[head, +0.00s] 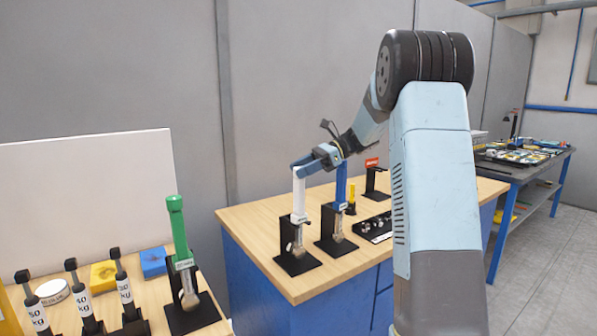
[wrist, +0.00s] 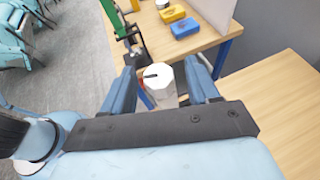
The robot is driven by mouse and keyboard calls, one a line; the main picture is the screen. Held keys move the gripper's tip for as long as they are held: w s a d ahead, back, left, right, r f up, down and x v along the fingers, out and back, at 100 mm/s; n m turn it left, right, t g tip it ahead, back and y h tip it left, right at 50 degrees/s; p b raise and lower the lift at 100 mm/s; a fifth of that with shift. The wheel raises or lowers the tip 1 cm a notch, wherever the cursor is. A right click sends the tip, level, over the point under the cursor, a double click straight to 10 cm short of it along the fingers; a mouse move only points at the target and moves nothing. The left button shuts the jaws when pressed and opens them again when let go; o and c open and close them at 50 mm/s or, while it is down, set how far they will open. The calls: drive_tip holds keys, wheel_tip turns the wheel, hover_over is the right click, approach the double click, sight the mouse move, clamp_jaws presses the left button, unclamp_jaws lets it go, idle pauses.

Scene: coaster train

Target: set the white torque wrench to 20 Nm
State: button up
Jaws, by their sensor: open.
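The white torque wrench (head: 299,212) stands upright in a black stand on the wooden workbench. My gripper (head: 313,164) is at its top end, with the arm reaching in from the right. In the wrist view the white end of the wrench (wrist: 158,74), with a dark mark on it, sits between the two blue fingers of my gripper (wrist: 162,88). The fingers are open, with a gap showing on each side of the wrench. The scale on the wrench is too small to read.
A blue wrench (head: 341,190) stands close to the right of the white one. A green wrench (head: 179,235) stands on the left bench, near several weights (head: 85,296). A black tray (head: 375,228) and a red-topped black stand (head: 374,180) are farther right. Bare benchtop lies left of the white wrench.

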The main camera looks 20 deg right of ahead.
drive_tip(key=v, duration=1.2)
drive_tip(key=shift+d, duration=0.3)
